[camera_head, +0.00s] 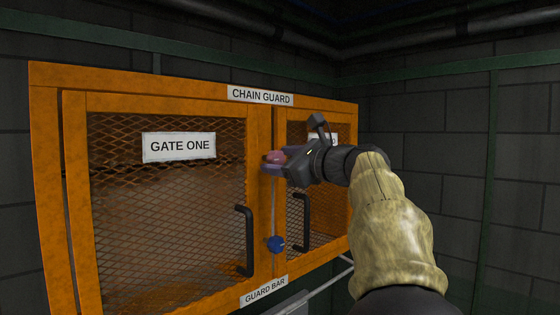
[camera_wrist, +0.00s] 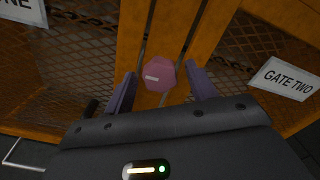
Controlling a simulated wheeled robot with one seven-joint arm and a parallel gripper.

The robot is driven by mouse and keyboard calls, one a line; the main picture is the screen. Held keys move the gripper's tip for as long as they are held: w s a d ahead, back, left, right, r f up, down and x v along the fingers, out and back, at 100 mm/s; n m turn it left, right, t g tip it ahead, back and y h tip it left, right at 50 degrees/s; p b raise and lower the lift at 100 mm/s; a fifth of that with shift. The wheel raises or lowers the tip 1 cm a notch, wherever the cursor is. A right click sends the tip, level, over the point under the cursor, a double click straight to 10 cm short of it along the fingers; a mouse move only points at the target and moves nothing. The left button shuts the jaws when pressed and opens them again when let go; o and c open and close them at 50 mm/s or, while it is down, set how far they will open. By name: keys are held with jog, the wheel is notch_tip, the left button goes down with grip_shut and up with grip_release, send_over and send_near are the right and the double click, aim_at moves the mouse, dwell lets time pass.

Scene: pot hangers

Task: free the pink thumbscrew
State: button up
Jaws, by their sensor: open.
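The pink thumbscrew (camera_head: 274,157) sits high on the guard bar between the two gates of an orange cabinet, partly hidden by my gripper in the head view. In the wrist view the thumbscrew (camera_wrist: 159,75) is a faceted pink knob with a pale mark on its face. My gripper (camera_head: 272,162) is open at the thumbscrew. In the wrist view its purple fingers (camera_wrist: 160,84) stand on either side of the knob, with gaps visible on both sides. Whether the fingertips reach past its face I cannot tell.
A blue knob (camera_head: 276,244) sits lower on the bar. Black handles (camera_head: 245,240) and (camera_head: 302,222) stick out from the gates on both sides. Mesh panels carry the gate one sign (camera_head: 180,146) and gate two sign (camera_wrist: 288,79). A pale rod (camera_head: 322,287) runs below the cabinet.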

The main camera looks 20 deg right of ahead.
jog(key=c, duration=1)
jog(key=n, duration=0.4)
jog(key=shift+c, duration=0.2)
jog(key=n, duration=1.2)
jog(key=shift+f+n, duration=0.1)
jog(key=shift+n, duration=0.2)
jog(key=o, duration=1.1)
jog(key=shift+s, duration=0.1)
jog(key=c, duration=1.1)
jog(key=o, duration=1.1)
